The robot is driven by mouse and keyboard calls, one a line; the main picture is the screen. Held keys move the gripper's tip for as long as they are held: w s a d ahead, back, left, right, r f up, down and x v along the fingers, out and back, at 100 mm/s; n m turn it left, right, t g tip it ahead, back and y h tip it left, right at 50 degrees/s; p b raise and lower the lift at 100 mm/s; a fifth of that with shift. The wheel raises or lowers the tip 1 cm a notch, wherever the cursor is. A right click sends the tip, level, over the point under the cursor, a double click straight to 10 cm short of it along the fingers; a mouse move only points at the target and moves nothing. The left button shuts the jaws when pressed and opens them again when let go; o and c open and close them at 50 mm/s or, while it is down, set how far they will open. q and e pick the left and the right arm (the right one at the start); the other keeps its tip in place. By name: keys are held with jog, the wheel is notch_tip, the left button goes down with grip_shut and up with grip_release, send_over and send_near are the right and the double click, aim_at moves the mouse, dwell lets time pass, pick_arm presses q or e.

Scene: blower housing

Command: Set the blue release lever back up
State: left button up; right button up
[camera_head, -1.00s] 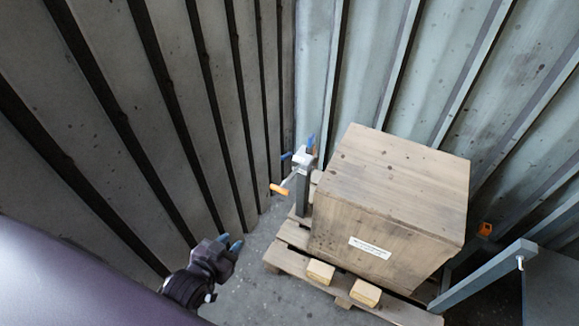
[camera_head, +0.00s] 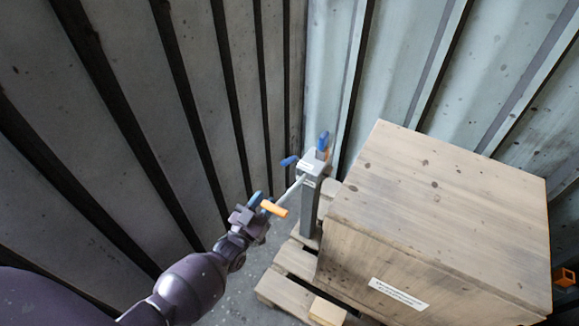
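A grey post (camera_head: 311,205) with a pale head (camera_head: 313,163) stands beside the wooden crate. One blue lever (camera_head: 323,141) points up from the head, with an orange patch just below it. Another blue lever (camera_head: 289,161) sticks out to the left, slightly tilted. A thin crank arm (camera_head: 291,190) runs down-left from the head to an orange handle (camera_head: 275,208). My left gripper (camera_head: 262,212) is at the left end of this handle, below and left of both blue levers. Its fingers look apart; the handle partly covers them, and I cannot tell whether they touch it. My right gripper is out of view.
The large wooden crate (camera_head: 430,215) sits on a pallet (camera_head: 283,292) right of the post. Ribbed metal walls (camera_head: 190,120) close in on the left and behind. A narrow strip of floor (camera_head: 240,290) is free left of the pallet. An orange part (camera_head: 563,277) shows at far right.

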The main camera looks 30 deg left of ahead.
aim_at(285, 164)
pick_arm(q)
jog(key=shift+t, duration=0.6)
jog(key=x, duration=0.4)
jog(key=f+b+x, duration=0.1)
jog(key=x, duration=0.3)
jog(key=b+x, duration=0.1)
jog(key=x, duration=0.3)
jog(key=shift+w+a, duration=0.2)
jog(key=shift+w, duration=0.35)
jog(key=shift+f, duration=0.1)
grip_shut()
